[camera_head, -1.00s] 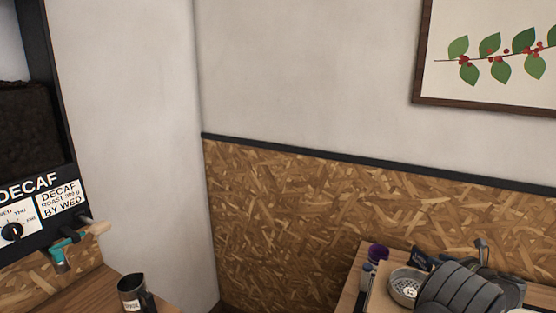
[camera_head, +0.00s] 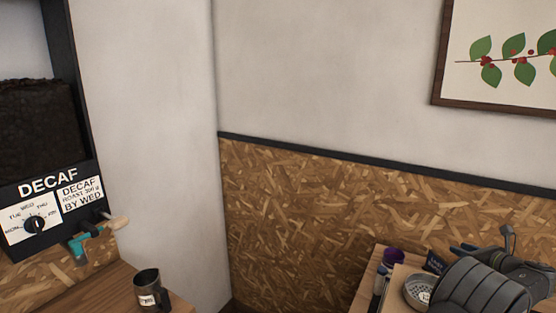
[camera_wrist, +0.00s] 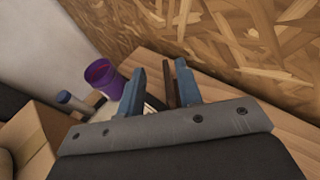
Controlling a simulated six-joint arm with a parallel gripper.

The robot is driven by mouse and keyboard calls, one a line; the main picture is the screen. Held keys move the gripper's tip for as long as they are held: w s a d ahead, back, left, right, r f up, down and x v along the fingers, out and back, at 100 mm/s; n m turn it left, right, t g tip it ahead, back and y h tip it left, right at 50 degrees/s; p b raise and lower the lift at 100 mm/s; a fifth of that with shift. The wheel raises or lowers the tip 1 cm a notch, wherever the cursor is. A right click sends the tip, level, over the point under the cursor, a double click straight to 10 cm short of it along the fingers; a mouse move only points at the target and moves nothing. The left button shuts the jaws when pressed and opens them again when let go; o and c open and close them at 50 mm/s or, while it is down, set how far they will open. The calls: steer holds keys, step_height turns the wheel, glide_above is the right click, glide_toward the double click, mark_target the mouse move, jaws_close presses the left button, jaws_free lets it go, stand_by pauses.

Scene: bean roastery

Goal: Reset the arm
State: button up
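My gripper (camera_wrist: 161,67) shows in the wrist view with its two blue-grey fingers apart. A narrow brown upright piece (camera_wrist: 168,84) shows between the fingers; I cannot tell whether it is behind them or touching. In the head view my dark ribbed arm (camera_head: 480,292) fills the lower right corner, over the wooden counter. The fingertips are hard to make out there.
A purple cup (camera_head: 393,257) and a round perforated metal dish (camera_head: 417,291) sit close to my arm. The purple cup also shows in the wrist view (camera_wrist: 102,75). A chipboard wall (camera_head: 300,215) rises behind. At left are a DECAF bin (camera_head: 48,187) and a dark labelled cup (camera_head: 148,287).

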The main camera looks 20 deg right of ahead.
steer(key=s+d+r+m+g+h, duration=0.15)
steer(key=s+d+m+h, duration=0.35)
steer(key=s, duration=0.6)
steer(key=s+d+r+m+g+h, duration=0.1)
steer(key=s+d+m+g+h, duration=0.3)
steer(key=s+d, duration=0.55)
steer(key=w+d+f+t+h, duration=0.1)
steer(key=w+f, duration=0.6)
steer(key=w, duration=0.2)
steer(key=shift+w+f, duration=0.2)
steer(key=shift+f, duration=0.05)
